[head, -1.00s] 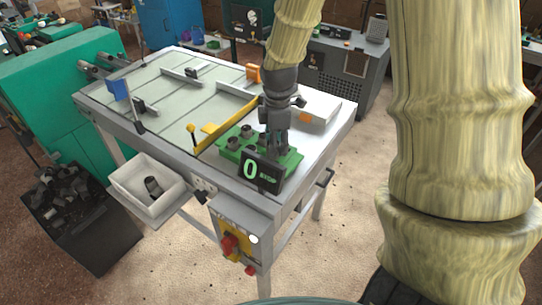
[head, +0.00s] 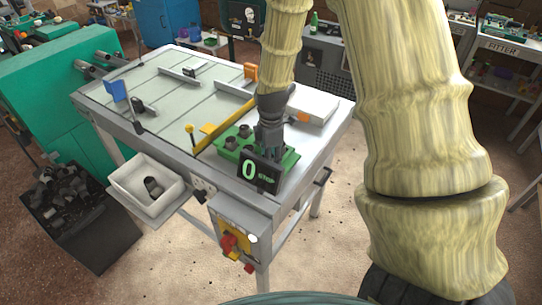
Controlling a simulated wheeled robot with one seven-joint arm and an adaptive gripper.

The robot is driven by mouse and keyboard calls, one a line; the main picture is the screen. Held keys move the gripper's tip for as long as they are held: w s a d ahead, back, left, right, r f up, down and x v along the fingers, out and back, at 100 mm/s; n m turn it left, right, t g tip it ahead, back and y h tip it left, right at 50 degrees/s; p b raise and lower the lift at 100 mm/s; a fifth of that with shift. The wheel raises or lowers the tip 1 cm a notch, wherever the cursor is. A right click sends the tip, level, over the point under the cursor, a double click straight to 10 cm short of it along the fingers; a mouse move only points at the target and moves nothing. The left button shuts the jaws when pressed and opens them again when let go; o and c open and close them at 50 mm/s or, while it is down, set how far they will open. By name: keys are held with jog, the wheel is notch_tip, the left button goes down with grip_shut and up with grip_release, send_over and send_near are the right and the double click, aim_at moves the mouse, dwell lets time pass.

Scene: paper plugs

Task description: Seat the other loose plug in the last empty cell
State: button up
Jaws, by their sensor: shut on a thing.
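A green block (head: 291,160) with cells lies on the front right of the grey table. Several dark plugs (head: 232,143) stand in its left part. My gripper (head: 268,152) points down over the right part of the block, its fingers low and partly behind the display. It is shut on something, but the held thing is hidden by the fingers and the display. A dark loose plug (head: 153,186) lies in the white tray (head: 126,184) at the table's front left. The cells under my gripper are hidden.
A black display (head: 259,173) reading 0 stands before the block. A yellow bar (head: 228,124) runs along its left side. A white box (head: 316,105) lies behind my gripper. A dark bin (head: 97,238) of scrap stands on the floor at left.

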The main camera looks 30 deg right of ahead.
jog(key=o, duration=0.6)
jog(key=shift+s, duration=0.1)
jog(key=shift+o, duration=1.3)
jog(key=shift+w, duration=0.2)
jog(key=shift+s, duration=0.1)
jog(key=shift+r+b, duration=0.35)
jog(key=shift+r, duration=0.45)
notch_tip(320, 180, up, 10)
jog(key=b, duration=0.2)
jog(key=shift+r+b, duration=0.2)
jog(key=shift+b, duration=0.1)
